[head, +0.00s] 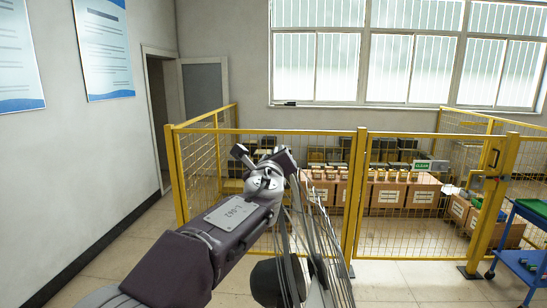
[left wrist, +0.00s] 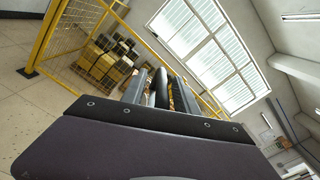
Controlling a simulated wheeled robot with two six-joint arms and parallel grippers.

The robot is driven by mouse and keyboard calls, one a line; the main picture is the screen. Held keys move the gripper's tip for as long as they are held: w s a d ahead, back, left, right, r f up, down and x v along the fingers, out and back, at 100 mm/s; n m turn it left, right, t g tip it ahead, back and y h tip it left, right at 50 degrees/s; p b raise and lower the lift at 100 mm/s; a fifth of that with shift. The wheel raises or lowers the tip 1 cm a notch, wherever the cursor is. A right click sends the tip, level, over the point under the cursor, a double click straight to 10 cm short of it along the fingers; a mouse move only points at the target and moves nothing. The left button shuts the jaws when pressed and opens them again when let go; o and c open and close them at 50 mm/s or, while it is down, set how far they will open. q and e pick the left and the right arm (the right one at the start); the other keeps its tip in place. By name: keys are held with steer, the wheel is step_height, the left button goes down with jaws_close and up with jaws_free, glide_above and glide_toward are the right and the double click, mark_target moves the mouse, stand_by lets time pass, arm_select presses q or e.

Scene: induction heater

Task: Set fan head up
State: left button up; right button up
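A fan head with a grey wire guard (head: 318,255) shows at the bottom middle of the head view. The guard is seen nearly edge-on, with dark rounded parts (head: 278,282) at its lower left. My left gripper (head: 263,155) is above and left of the guard, its two fingers apart. In the left wrist view my left gripper (left wrist: 158,88) points away from the camera, and a dark rounded piece shows between the grey fingers. I cannot tell whether the wrist touches the guard. The fan's base is out of view, and so is my right gripper.
A yellow mesh fence (head: 361,195) stands ahead, with several cardboard boxes (head: 405,192) behind it. A blue cart (head: 520,262) is at the right edge. A white wall (head: 80,150) is on the left. The tiled floor (head: 405,290) before the fence is clear.

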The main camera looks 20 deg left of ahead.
arm_select(q)
steer(key=shift+s+d, duration=0.1)
steer(key=shift+s+d, duration=0.1)
steer(key=shift+s, duration=0.25)
steer(key=b+v, duration=0.1)
steer(key=v, duration=0.7)
steer(key=shift+s+r, duration=0.1)
